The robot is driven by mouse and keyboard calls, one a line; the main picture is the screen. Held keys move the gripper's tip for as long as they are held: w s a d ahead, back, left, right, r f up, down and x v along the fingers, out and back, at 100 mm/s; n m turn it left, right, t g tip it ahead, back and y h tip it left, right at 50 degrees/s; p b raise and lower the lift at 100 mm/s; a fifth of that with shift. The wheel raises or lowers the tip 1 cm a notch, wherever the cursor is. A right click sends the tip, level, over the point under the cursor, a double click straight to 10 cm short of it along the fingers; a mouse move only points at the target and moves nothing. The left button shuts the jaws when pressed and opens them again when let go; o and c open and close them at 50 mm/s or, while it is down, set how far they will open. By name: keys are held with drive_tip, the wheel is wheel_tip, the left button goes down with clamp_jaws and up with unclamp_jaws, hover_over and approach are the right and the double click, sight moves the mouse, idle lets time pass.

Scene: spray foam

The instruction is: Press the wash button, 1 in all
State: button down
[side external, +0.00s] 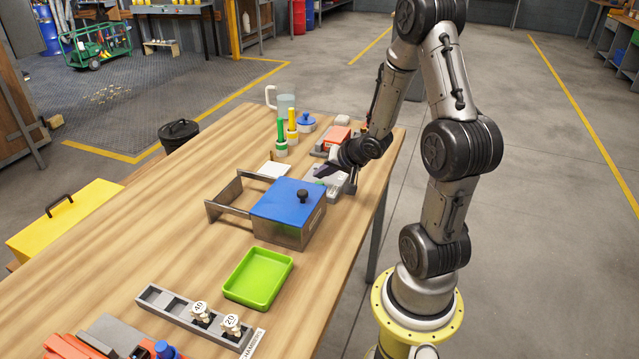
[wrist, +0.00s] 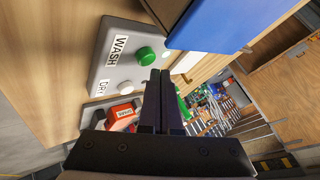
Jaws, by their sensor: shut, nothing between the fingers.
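The wash button is a green round button (wrist: 145,55) on a light grey panel (wrist: 122,30), beside a white WASH label (wrist: 120,50). A DRY label (wrist: 102,88) sits lower on the same panel. My gripper (wrist: 160,74) is shut and empty. Its fingertips show just below and right of the green button in the wrist view; I cannot tell whether they touch the panel.
A metal box with a blue lid (side external: 283,203) and black knob stands close beside the panel. A green tray (side external: 258,278) is nearer the front. The table's left side is mostly clear.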

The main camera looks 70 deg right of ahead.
drive_tip(key=shift+r, duration=0.1)
drive_tip(key=shift+r, duration=2.5)
drive_tip(key=w+a+r+n+t, duration=0.3)
drive_tip(key=w+a+r, duration=0.3)
drive_tip(key=a+r, duration=0.3)
drive_tip(key=s+a+r+n, duration=0.3)
drive_tip(key=s+a+r, duration=0.1)
drive_tip(key=a+r, duration=0.45)
drive_tip(key=s+a+f+n+g+y, duration=0.2)
drive_tip(key=s+a+f+n+g, duration=0.1)
drive_tip(key=s, duration=0.4)
drive_tip(key=s+a+f+n+g+y, duration=0.1)
drive_tip(key=s+a+f+n+g, duration=0.1)
drive_tip(key=s, duration=0.6)
drive_tip(key=a+f+n, duration=0.1)
drive_tip(key=a+n, duration=0.1)
drive_tip(key=a, duration=0.1)
drive_tip(key=shift+f+n+g+y, duration=0.25)
drive_tip(key=shift+n+g+y, duration=0.15)
